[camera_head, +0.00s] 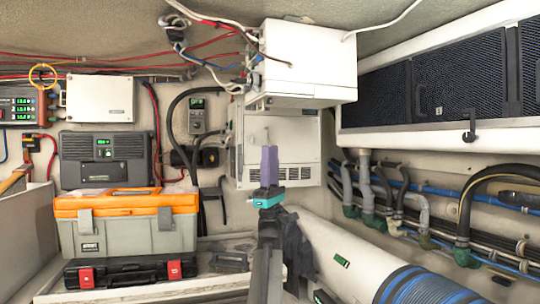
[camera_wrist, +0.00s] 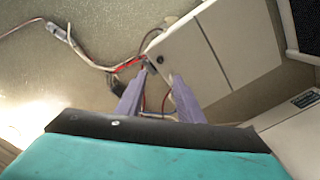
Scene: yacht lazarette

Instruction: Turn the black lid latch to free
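A small black latch (camera_head: 470,127) hangs at the lower edge of the white-framed locker with dark mesh panels on the right in the head view. It looks like the lid latch; its exact setting is too small to tell. My gripper (camera_head: 268,152), with purple fingers and a teal body, points up in front of the white cabinet at the centre, well left of and apart from the latch. In the wrist view my gripper (camera_wrist: 160,74) has its two fingers apart with nothing between them. The latch does not show clearly there.
A white box (camera_head: 308,55) with loose wires hangs above my gripper; it also shows in the wrist view (camera_wrist: 215,50). Pipes and hoses (camera_head: 420,210) run below the locker. A large white cylinder (camera_head: 340,250) lies low right. An orange-lidded toolbox (camera_head: 125,222) stands left.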

